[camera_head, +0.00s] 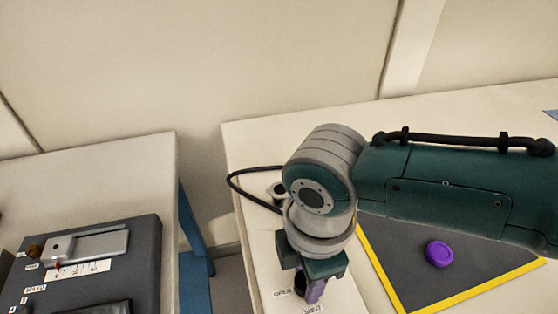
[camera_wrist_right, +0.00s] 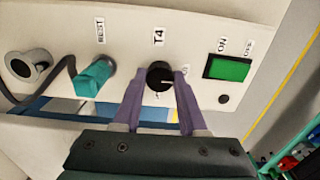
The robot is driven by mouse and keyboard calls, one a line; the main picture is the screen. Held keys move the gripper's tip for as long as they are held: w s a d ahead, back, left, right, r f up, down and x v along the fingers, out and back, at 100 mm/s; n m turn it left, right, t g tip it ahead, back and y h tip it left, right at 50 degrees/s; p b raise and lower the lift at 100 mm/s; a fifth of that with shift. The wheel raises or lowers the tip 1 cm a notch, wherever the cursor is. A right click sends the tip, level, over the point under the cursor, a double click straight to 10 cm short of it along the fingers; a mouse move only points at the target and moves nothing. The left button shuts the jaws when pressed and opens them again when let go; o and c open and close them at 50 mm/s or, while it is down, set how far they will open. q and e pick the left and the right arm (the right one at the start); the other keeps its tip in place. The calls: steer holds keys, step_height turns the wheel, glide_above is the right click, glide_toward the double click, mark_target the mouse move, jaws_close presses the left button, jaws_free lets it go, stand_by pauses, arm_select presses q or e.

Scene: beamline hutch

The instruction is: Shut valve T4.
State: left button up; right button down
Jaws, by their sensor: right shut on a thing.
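Valve T4 is a black round knob (camera_wrist_right: 159,75) on a pale panel (camera_wrist_right: 130,48), under a "T4" label (camera_wrist_right: 158,37) in the right wrist view. A pale pointer mark shows on its face; I cannot read its exact setting. My right gripper (camera_wrist_right: 158,92) has its purple fingers on either side of the knob, shut on it. My left gripper is not in view.
A teal plug (camera_wrist_right: 93,77) with a black cable sits left of the knob, and a green switch (camera_wrist_right: 228,68) right. A purple disc (camera_head: 439,253) lies on a yellow-edged dark mat (camera_head: 400,268). A dark instrument box (camera_head: 143,262) stands on the left table.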

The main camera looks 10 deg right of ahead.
steer(key=shift+c, duration=2.2)
jaws_free()
step_height(320, 180, up, 10)
steer(key=p, duration=0.3)
